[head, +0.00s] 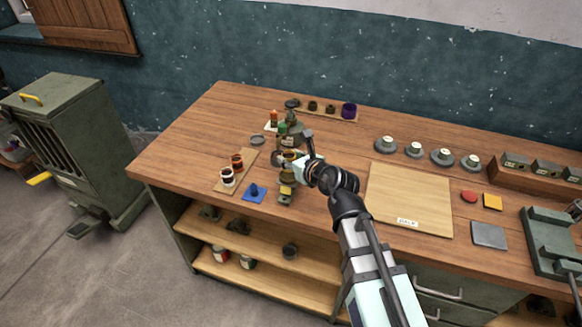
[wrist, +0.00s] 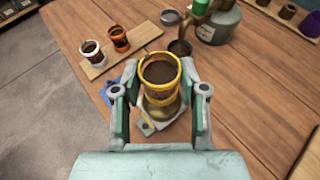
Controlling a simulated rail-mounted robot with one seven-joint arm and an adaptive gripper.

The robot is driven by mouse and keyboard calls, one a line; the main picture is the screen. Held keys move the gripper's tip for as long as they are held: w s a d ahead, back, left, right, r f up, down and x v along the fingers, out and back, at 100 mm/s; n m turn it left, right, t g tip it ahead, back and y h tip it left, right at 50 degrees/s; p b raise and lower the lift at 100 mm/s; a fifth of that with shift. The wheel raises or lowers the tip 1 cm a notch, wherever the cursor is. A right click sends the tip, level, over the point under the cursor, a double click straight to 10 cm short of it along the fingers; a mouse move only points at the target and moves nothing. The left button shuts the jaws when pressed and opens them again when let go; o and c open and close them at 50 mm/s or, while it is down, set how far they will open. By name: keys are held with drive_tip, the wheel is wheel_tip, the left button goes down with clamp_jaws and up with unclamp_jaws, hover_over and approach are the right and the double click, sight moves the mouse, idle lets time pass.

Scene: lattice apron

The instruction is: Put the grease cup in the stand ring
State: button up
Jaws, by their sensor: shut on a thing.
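My gripper (wrist: 160,78) is shut on a grease cup (wrist: 160,70) with a yellow rim, a pale and orange label and dark brown contents. The cup stands roughly upright between the fingers. Directly below it, a brass-coloured round part (wrist: 163,108) on a pale base (wrist: 148,127) shows, which looks like the stand ring. The cup hides most of it, so I cannot tell whether the cup is inside the ring or above it. In the head view my gripper (head: 300,165) is near the bench's front edge, above a yellow-marked stand part (head: 286,190).
A wooden board (head: 222,183) holds a white cup (head: 227,177) and an orange cup (head: 236,161) to the left. A blue mat (head: 248,197) lies beside the stand. A green oil can (wrist: 215,22) stands close behind. The pale board (head: 410,200) at right is clear.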

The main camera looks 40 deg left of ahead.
drive_tip(key=shift+f, duration=1.8)
drive_tip(key=shift+f, duration=0.15)
drive_tip(key=o, duration=1.2)
